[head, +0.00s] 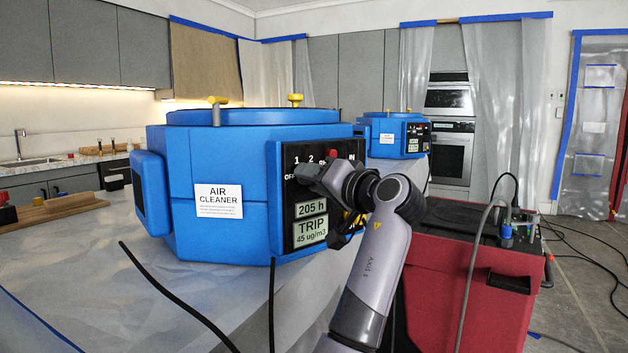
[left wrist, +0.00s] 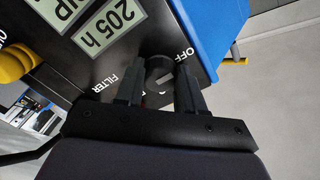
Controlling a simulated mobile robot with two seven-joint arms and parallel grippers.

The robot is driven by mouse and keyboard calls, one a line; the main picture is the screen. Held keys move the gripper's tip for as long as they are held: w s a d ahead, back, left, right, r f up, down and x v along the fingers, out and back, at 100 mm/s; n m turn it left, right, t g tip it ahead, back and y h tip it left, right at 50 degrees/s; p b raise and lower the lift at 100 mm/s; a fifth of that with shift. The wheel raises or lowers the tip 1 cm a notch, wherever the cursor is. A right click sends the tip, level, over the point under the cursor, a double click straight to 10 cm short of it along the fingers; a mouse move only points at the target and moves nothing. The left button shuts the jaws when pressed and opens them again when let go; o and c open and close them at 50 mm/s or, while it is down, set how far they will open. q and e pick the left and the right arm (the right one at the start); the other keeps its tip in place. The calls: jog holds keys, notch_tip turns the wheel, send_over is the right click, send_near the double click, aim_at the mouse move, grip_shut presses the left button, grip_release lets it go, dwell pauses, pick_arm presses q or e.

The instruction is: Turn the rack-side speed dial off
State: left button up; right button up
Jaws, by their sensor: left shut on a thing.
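A blue air cleaner (head: 240,240) stands on the near sheeted surface, with a black control panel (head: 290,155) on its right face. The panel carries the marks OFF, 1 and 2 and two small displays (head: 312,217) reading 205 h and TRIP 45 ug/m3. My left gripper (head: 306,174) is at the panel, by the OFF mark. The left wrist view shows a round dark dial (left wrist: 158,72) between its two fingers (left wrist: 157,88), and the gripper is shut on it. The gripper hides the dial in the head view. My right gripper is not in view.
A second blue air cleaner (head: 390,138) stands further back. A red case (head: 470,270) with hoses and cables is at the right. A black cable (head: 180,300) crosses the sheeted surface in front. Cables lie on the floor at far right.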

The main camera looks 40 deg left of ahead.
pick_arm(q)
jog(key=o, duration=1)
jog(key=shift+o, duration=0.2)
jog(key=d, duration=0.7)
jog(key=shift+s, duration=0.45)
jog(key=shift+d, duration=0.1)
